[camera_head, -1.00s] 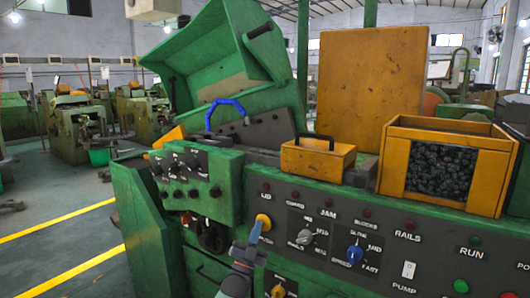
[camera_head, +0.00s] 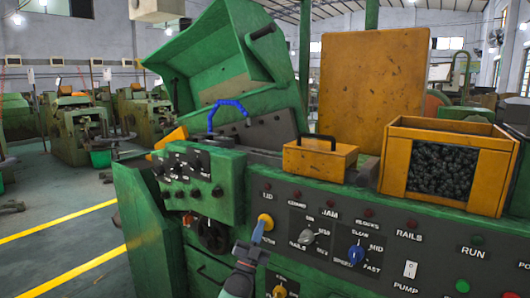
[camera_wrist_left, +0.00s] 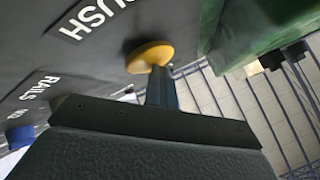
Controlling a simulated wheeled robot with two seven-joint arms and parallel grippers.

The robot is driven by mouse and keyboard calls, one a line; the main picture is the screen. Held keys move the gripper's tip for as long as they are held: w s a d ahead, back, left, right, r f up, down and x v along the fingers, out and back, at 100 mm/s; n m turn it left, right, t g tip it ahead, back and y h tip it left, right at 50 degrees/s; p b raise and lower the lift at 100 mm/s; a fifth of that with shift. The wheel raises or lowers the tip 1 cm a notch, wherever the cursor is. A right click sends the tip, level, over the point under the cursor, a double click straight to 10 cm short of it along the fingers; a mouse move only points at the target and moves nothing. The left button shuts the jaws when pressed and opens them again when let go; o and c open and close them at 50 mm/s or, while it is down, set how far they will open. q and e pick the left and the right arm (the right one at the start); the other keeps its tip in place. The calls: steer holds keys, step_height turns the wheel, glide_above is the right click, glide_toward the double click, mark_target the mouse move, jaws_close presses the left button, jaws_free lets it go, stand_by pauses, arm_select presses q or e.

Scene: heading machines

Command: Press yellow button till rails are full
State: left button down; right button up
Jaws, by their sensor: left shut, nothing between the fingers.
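The yellow button (camera_head: 266,220) is a round knob on the front panel of the green machine, below the LID label. My left gripper (camera_head: 258,236) is shut and empty, with its narrow fingertips right at the button from below. In the left wrist view, the closed fingers (camera_wrist_left: 161,88) overlap the lower edge of the yellow button (camera_wrist_left: 149,56), beside the PUSH label. I cannot tell whether the button is pressed in. The RAILS lamp (camera_head: 411,224) looks dark red. The rails themselves cannot be made out. My right gripper is out of view.
A blue speed knob (camera_head: 356,254), a grey selector knob (camera_head: 306,237) and a white pump switch (camera_head: 410,269) sit to the right on the panel. A yellow bin (camera_head: 493,178) of dark parts and a yellow lidded box (camera_head: 312,160) stand on top. The raised green lid (camera_head: 225,50) is behind.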

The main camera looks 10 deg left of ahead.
arm_select(q)
steer(key=shift+w+d+f, duration=0.3)
steer(key=shift+d, duration=0.05)
steer(key=shift+s+a+f+p, duration=0.15)
steer(key=shift+s+a+p, duration=0.15)
steer(key=shift+s, duration=0.55)
steer(key=shift+s+a+f+p, duration=0.15)
steer(key=shift+s+a, duration=0.1)
steer(key=shift+s, duration=0.55)
steer(key=shift+s+a+f+p, duration=0.1)
steer(key=shift+s+a+p, duration=0.2)
steer(key=shift+s, duration=0.55)
steer(key=shift+a, duration=0.1)
